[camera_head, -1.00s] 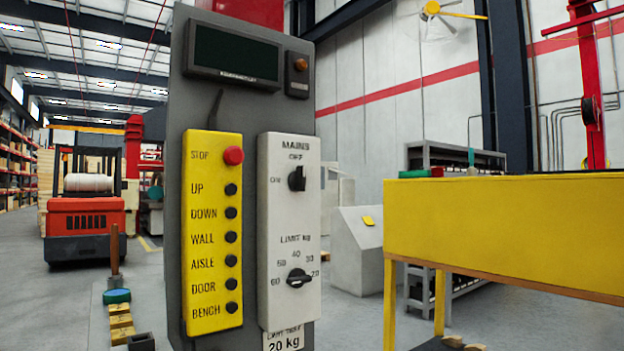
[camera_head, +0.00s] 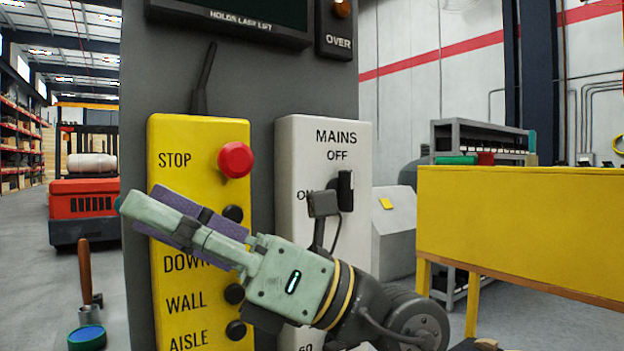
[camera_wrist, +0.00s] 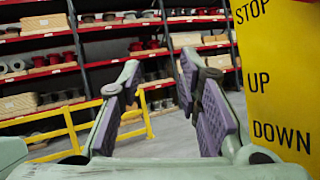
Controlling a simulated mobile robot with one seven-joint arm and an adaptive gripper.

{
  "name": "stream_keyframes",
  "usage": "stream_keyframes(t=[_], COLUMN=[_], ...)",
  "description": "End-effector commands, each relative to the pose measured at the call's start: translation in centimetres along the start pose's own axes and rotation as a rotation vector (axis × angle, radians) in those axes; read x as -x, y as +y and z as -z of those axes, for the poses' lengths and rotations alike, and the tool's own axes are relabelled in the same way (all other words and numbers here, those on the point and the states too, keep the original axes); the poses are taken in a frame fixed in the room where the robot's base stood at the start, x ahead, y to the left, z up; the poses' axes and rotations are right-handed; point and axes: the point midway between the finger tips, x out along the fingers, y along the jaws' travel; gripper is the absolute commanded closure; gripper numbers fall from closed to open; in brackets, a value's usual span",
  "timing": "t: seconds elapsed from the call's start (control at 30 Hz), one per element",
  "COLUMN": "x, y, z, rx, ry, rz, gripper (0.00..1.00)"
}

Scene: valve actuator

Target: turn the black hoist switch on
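The black hoist switch (camera_head: 345,190) is the knob on the white MAINS panel (camera_head: 300,150). It looks upright, toward OFF; the ON label to its left is partly covered by a small dark block on my wrist. My gripper (camera_head: 150,203) is pale green with purple pads. It points left in front of the yellow button panel (camera_head: 165,135), away from the switch. In the wrist view my gripper (camera_wrist: 160,65) has its fingers apart, with nothing between them. The switch is not in the wrist view. The lower limit knob is hidden behind my arm.
A red stop button (camera_head: 235,160) and several black buttons are on the yellow panel, close to my gripper. A yellow-sided bench (camera_head: 520,220) stands at right. A red forklift (camera_head: 84,205) is behind at left. Shelving (camera_wrist: 90,50) and a yellow rail are farther off.

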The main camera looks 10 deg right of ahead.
Motion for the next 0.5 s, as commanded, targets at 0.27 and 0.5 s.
stream_keyframes(t=[0.27,0.5], x=[11.8,20.5], y=[-3.6,-2.3], z=[-7.6,-11.8], rx=[0.346,0.453], ry=[0.191,0.287], rz=[0.677,1.069], gripper=[0.68,0.68])
